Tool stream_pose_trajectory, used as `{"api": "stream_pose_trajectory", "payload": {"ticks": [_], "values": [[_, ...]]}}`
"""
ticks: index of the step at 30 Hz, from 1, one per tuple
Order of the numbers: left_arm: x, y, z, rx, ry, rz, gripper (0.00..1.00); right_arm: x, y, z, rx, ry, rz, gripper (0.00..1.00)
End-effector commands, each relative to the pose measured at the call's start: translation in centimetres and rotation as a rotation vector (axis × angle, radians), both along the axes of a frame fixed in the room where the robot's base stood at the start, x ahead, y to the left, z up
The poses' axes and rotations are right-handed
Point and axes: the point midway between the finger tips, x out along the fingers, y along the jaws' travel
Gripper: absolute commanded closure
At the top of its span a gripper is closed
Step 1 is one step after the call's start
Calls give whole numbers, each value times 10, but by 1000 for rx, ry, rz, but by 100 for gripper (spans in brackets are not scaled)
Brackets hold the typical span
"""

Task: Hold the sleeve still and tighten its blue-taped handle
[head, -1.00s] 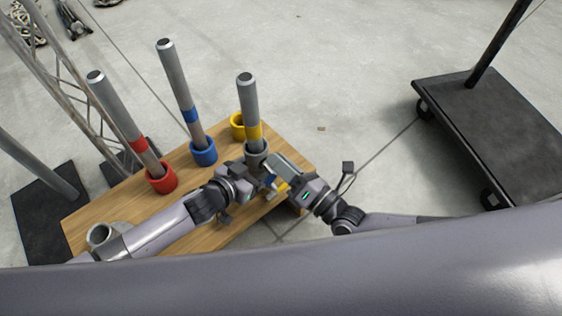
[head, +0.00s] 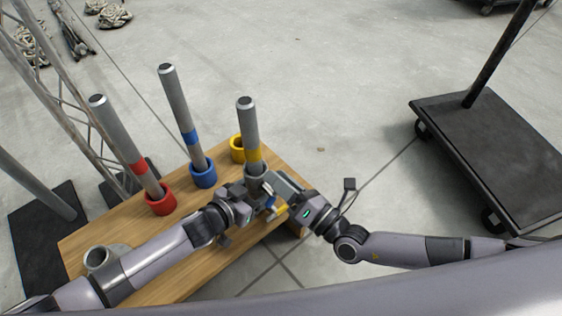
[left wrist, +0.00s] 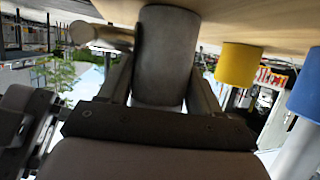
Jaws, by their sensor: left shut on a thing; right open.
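The grey sleeve (head: 256,171) stands at the table's right end, with a yellow-banded pole (head: 249,130) upright in it. My left gripper (head: 247,187) is shut on the sleeve; in the left wrist view the sleeve (left wrist: 166,60) sits between both fingers. A side handle (left wrist: 100,35) sticks out from the sleeve to the left there. In the head view a small blue patch (head: 269,202) shows between the grippers, probably the handle's tape. My right gripper (head: 277,186) is open close beside the sleeve. Whether its fingers are around the handle is hidden.
Red (head: 160,203), blue (head: 203,176) and yellow (head: 237,152) cups stand on the wooden table (head: 180,255); banded poles stand in the red and blue ones. Another grey sleeve (head: 103,260) is at the near left. A black cart (head: 500,150) stands right, beyond open floor.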

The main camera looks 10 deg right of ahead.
Motion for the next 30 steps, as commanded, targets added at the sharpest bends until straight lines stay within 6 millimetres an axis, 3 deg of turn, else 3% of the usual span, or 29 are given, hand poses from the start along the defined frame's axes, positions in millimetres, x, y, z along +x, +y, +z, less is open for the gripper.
{"api": "stream_pose_trajectory", "payload": {"ticks": [6, 15, 27, 29, 30], "values": [[1, 1, 0, 3, -1, 2, 92, 0, 1, 38, 9, -6, 0, 63], [1, 1, 0, 3, -1, 1, 92, 0, 1, 73, 7, -5, -1, 63], [1, 1, 0, 3, -1, 1, 92, 0, 1, 80, 4, -5, 0, 63], [1, 1, 0, 3, -1, 1, 92, 0, 0, 80, 3, -5, 1, 50], [0, 1, 0, 3, -1, 1, 92, -1, -1, 78, -3, -6, -1, 50]]}}
